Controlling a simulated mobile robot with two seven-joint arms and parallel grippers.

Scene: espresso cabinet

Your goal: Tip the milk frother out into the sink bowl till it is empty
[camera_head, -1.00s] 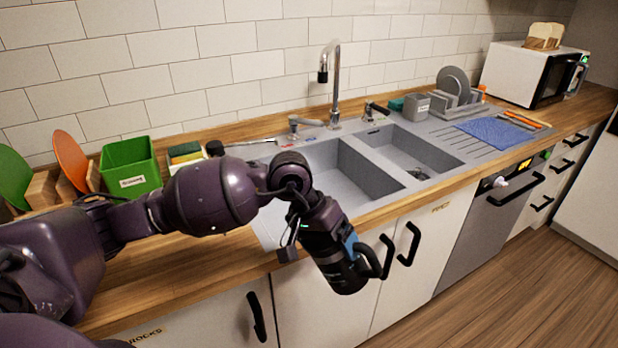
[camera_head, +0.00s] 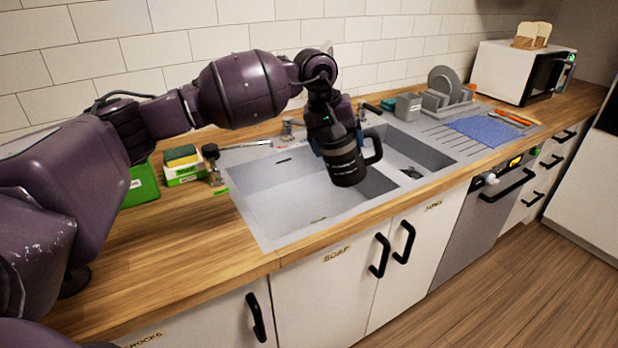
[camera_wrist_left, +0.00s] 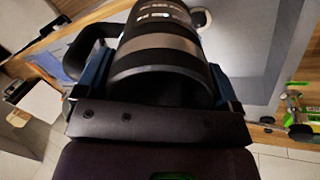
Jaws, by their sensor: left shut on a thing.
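The milk frother (camera_head: 345,165) is a dark cylinder with a grey band and a black handle on its right side. My left gripper (camera_head: 335,142) is shut on it and holds it over the sink, near the divider between the two bowls. It looks close to upright with a slight tilt. The frother (camera_wrist_left: 165,60) fills the middle of the left wrist view, between the jaws (camera_wrist_left: 160,95). The large left sink bowl (camera_head: 275,205) lies below and left of it. The frother's contents cannot be seen. My right gripper is not in view.
The smaller sink bowl (camera_head: 425,155) is to the right. A sponge box (camera_head: 183,165) and green bin (camera_head: 143,186) stand left. A dish rack (camera_head: 445,98), blue mat (camera_head: 483,129) and microwave (camera_head: 520,75) are to the right.

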